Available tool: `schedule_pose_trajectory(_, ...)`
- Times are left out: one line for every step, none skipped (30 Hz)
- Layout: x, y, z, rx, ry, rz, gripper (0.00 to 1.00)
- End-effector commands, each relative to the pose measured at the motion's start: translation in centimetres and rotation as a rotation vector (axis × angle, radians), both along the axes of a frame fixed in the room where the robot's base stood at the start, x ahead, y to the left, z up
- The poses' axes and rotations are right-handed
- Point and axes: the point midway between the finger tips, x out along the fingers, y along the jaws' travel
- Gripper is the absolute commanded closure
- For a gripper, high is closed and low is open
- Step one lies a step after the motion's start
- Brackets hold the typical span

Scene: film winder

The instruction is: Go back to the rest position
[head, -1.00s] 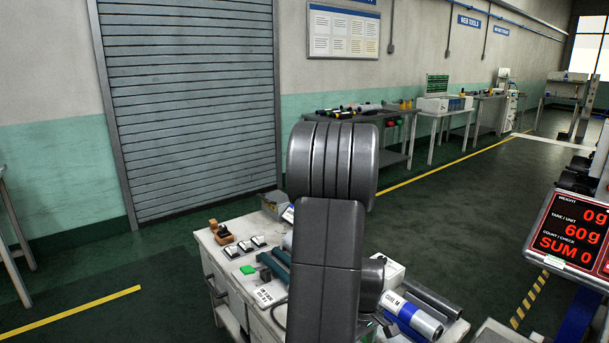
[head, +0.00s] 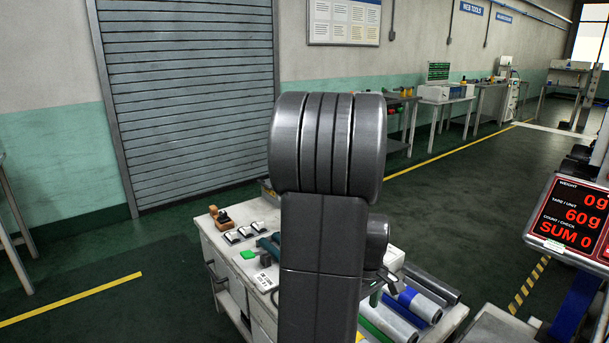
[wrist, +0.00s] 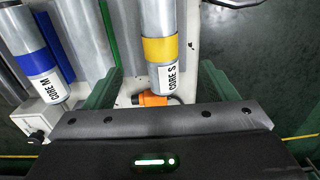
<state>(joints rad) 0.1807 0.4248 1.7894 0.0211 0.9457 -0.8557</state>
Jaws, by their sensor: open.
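My arm rises large in the middle of the head view and hides most of my gripper there. In the wrist view my gripper (wrist: 162,68) is open, its two green fingers spread apart. A silver roll with a yellow band, labelled CORE S (wrist: 160,50), shows between the fingers' lines of sight, with no visible hold on it. A silver roll with a blue band, labelled CORE M (wrist: 40,62), lies to its left, outside the fingers.
The workbench (head: 221,265) carries a green block (head: 248,255), a blue-banded roll (head: 420,306) and dark bars. A scale display (head: 578,222) stands at right, reading 0g. Green floor (head: 90,250) is open at left. A grey shutter (head: 190,100) is behind.

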Motion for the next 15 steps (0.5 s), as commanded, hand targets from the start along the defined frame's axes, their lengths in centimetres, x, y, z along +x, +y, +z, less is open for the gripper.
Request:
schedule_pose_trajectory(0.1, 0.0, 1.3, -0.001, -0.004, 0.0, 0.21)
schedule_pose_trajectory(0.1, -0.1, 1.9, -0.001, -0.003, 0.0, 0.21)
schedule_pose_trajectory(0.1, -0.1, 2.7, -0.001, -0.004, 0.0, 0.21)
schedule_pose_trajectory(0.1, -0.1, 3.3, -0.001, -0.005, 0.0, 0.21)
schedule_pose_trajectory(0.0, -0.1, 3.1, 0.001, 0.001, 0.0, 0.21)
schedule_pose_trajectory(-0.1, 0.0, 1.5, 0.001, 0.006, 0.0, 0.21)
schedule_pose_trajectory(-0.1, 0.0, 0.8, 0.002, 0.008, 0.0, 0.21)
schedule_pose_trajectory(-0.1, 0.0, 0.2, 0.001, 0.007, 0.0, 0.21)
schedule_pose_trajectory(-0.1, 0.0, -0.6, 0.001, 0.007, 0.0, 0.21)
schedule_pose_trajectory(-0.1, 0.0, -1.2, 0.001, 0.006, 0.0, 0.21)
schedule_pose_trajectory(-0.1, 0.1, -1.9, 0.001, 0.007, 0.0, 0.21)
schedule_pose_trajectory(-0.2, 0.1, -2.6, 0.001, 0.006, 0.0, 0.21)
schedule_pose_trajectory(-0.2, 0.1, -3.3, 0.001, 0.007, 0.0, 0.21)
schedule_pose_trajectory(-0.2, 0.1, -3.9, 0.001, 0.006, 0.0, 0.21)
schedule_pose_trajectory(-0.2, 0.1, -4.7, 0.001, 0.006, 0.0, 0.21)
